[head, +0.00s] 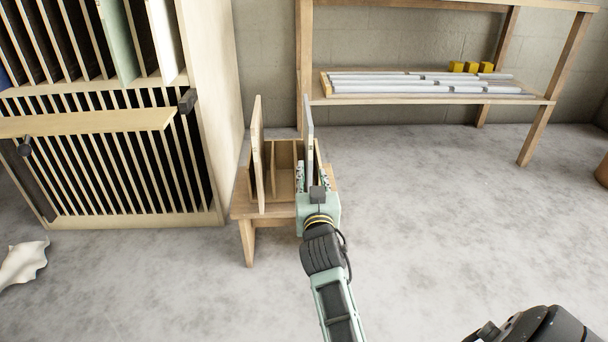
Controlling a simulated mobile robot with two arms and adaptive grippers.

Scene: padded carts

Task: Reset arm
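My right gripper (313,175) reaches over the right side of a small wooden slotted stand (282,211). Its two fingers are apart, one on each side of the lower part of a thin light grey panel (308,135). The panel stands upright in the stand. I cannot tell whether a finger touches it. A pale wooden panel (258,155) stands upright in the stand's left side, clear of the gripper. The slots between the panels look empty. My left gripper is not in view.
A tall slatted rack (212,120) with upright panels and a wooden front board (85,122) stands at left. A wooden shelf (430,99) behind holds grey tubes and yellow blocks (471,67). A pale cloth (22,263) lies at far left.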

